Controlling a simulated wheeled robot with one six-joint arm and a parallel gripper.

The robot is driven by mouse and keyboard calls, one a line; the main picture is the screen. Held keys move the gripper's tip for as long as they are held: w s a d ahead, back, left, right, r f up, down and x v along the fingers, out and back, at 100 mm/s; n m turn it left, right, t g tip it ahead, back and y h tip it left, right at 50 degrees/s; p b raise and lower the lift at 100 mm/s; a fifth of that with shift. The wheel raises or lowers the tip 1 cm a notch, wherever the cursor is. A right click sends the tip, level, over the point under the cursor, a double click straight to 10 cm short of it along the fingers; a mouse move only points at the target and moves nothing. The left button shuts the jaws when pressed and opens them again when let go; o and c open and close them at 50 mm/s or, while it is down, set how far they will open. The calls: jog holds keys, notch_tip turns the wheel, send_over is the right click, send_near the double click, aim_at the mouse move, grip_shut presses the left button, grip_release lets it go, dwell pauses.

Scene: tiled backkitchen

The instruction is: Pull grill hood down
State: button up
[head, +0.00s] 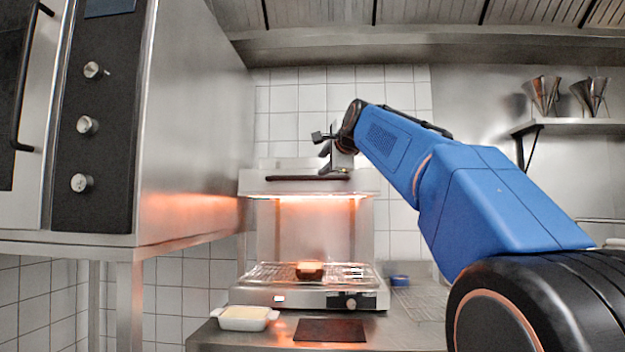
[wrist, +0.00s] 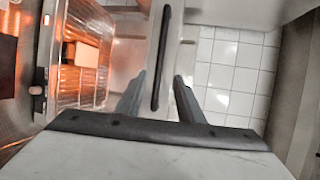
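The grill hood (head: 255,184) is raised above the grill and glows orange underneath. A long dark handle (head: 300,178) runs along its front; the handle also shows in the wrist view (wrist: 161,62). The grill base (head: 270,295) has a wire rack with a browned piece of food (head: 310,270) on it. My gripper (head: 328,150) is at the right part of the hood's front, close to the handle. In the wrist view my gripper (wrist: 160,97) is open, its fingers apart, with the handle lined up between them. Contact with the handle cannot be told.
A large steel oven (head: 190,120) with knobs stands close on the left. A white dish (head: 245,318) and a dark mat (head: 330,330) lie on the counter before the grill. A blue round item (head: 399,281) is to the right. A shelf (head: 575,124) holds metal funnels.

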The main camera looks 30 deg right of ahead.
aim_at(308, 177)
jog(key=x, duration=1.7)
jog(key=shift+w+d+f, duration=0.1)
jog(key=shift+w+f, duration=0.05)
grip_shut()
